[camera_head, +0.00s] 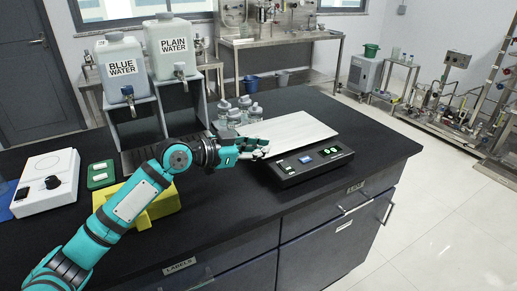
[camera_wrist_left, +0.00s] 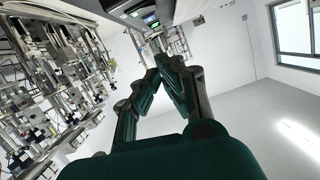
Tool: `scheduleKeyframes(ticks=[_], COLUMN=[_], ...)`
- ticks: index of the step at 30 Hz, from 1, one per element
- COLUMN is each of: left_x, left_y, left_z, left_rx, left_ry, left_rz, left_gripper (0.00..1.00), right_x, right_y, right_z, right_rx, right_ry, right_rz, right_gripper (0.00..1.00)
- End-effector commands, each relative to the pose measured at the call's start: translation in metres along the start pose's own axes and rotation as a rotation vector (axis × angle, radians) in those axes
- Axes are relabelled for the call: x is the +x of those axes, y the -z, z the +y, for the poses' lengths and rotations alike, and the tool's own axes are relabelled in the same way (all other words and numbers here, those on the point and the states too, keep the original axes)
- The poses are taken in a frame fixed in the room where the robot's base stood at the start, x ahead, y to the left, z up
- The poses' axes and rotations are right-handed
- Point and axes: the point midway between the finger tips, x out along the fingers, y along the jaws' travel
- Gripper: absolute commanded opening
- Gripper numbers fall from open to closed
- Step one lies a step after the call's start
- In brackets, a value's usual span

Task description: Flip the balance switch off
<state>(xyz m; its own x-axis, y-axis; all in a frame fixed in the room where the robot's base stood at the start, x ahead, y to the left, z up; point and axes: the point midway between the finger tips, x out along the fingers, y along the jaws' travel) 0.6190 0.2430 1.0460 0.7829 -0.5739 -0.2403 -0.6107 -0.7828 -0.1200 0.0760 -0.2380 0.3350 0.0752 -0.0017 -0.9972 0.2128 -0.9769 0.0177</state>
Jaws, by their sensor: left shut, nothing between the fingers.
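The balance (camera_head: 310,165) is a dark flat unit with a pale rectangular pan (camera_head: 295,130) on the black bench. Its front panel holds a blue display (camera_head: 305,159), a green-lit part (camera_head: 329,151) at the right and a pale green switch (camera_head: 284,165) at the left. My left gripper (camera_head: 262,149) is shut and empty at the left front edge of the pan, left of the front panel. I cannot tell whether it touches the balance. The left wrist view shows the shut fingers (camera_wrist_left: 168,68) meeting ahead. My right gripper is out of view.
Blue water (camera_head: 122,68) and plain water (camera_head: 172,47) containers stand on a rack behind my arm. Several small bottles (camera_head: 238,108) stand behind the gripper. A white stirrer (camera_head: 47,182) and a yellow block (camera_head: 158,205) are at left. The bench front edge is clear.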

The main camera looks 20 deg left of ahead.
Motion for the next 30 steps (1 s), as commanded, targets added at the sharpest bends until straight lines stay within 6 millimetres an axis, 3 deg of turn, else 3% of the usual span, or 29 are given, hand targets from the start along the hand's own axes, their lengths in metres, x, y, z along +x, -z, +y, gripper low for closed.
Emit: scheduleKeyframes(ticks=[4,10,12,18,30], left_x=[0.034,0.073,0.074,0.078,0.079], left_y=[0.004,0.0,-0.017,-0.035,-0.039], left_z=[0.0,0.001,0.0,0.0,0.0], left_rx=[-0.005,-0.003,-0.004,-0.001,0.0], left_ry=[-0.001,-0.002,0.0,0.0,0.0], left_rz=[0.004,-0.001,-0.004,-0.001,0.0], left_gripper=[0.0,0.0,0.0,0.0,0.0], right_x=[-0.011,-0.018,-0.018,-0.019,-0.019], right_y=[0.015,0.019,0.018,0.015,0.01], right_z=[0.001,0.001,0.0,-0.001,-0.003], right_rx=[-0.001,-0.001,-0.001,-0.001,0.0], right_ry=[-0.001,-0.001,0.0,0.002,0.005], right_rz=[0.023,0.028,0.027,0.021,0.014], right_gripper=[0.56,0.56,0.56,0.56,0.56])
